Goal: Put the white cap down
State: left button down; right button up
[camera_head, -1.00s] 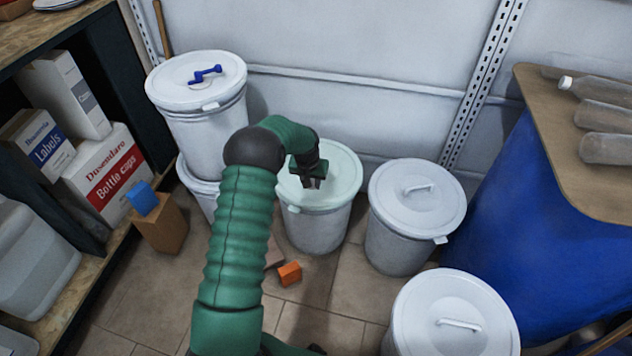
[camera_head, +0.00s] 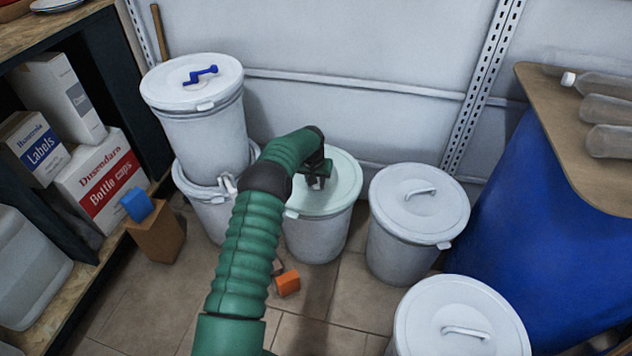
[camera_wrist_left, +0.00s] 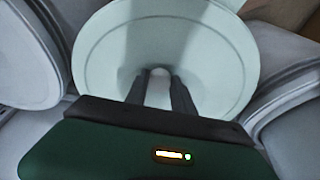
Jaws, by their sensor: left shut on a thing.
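The white cap (camera_head: 344,183) is a round, pale, faintly green lid on the middle drum (camera_head: 318,238). It looks level on the drum's top; I cannot tell whether a thin gap is left under it. My left gripper (camera_head: 317,183) reaches over the lid from the left and is shut near its middle. In the left wrist view the fingers (camera_wrist_left: 160,92) close on a narrow white part, apparently the lid's handle, with the pale disc (camera_wrist_left: 205,55) around it. The fingers hide most of the handle. My right gripper is not in view.
Lidded drums stand to the right (camera_head: 416,215) and front right (camera_head: 460,318). At left a drum with a blue handle (camera_head: 195,110) is stacked on another (camera_head: 208,212). An orange block (camera_head: 287,283) lies on the floor. A blue barrel (camera_head: 520,210) stands far right.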

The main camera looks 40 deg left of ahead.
pick_arm(q)
jog(key=c, duration=1.1)
grip_release()
jog(key=shift+f, duration=0.1)
